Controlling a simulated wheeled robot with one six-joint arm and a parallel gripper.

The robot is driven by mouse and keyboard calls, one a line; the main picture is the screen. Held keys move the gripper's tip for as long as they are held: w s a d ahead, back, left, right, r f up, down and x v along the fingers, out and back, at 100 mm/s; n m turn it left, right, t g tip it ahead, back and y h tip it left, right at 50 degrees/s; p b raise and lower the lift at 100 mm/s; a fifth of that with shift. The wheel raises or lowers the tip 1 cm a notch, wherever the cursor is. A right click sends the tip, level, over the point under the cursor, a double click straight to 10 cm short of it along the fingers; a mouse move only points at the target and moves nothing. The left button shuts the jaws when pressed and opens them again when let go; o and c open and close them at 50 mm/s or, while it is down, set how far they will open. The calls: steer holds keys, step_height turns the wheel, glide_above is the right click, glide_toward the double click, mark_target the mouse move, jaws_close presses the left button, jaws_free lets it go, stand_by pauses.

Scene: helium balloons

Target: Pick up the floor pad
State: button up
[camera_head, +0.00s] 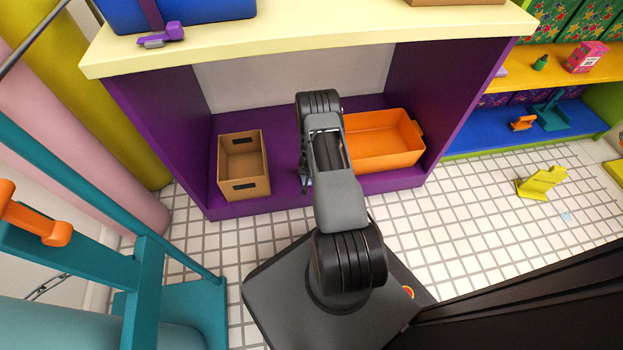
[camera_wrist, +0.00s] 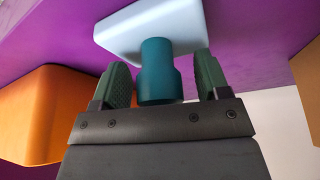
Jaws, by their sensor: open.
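In the wrist view a pale blue square pad (camera_wrist: 190,22) with a teal round stem (camera_wrist: 156,72) rests against the purple shelf surface. I take it to be the floor pad. My gripper (camera_wrist: 163,77) is open. Its two green fingers stand on either side of the teal stem, with visible gaps at both sides. In the head view my arm covers the pad and nearly all of the gripper, between the two bins.
An orange bin (camera_head: 383,141) stands close on the right of my arm in the purple shelf bay (camera_head: 284,202), and a cardboard box (camera_head: 242,150) on the left. The yellow top board (camera_head: 300,35) overhangs the bay. A yellow object (camera_head: 541,183) lies on the tiled floor.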

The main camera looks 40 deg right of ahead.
steer(key=c, duration=1)
steer(key=shift+c, duration=0.2)
step_height(320, 180, up, 4)
steer(key=p, duration=0.3)
steer(key=shift+f, duration=0.15)
steer(key=s+r+p, duration=0.5)
steer(key=s+r, duration=0.4)
steer(key=s, duration=0.5)
steer(key=shift+a+r, duration=0.15)
steer(key=shift+a, duration=0.3)
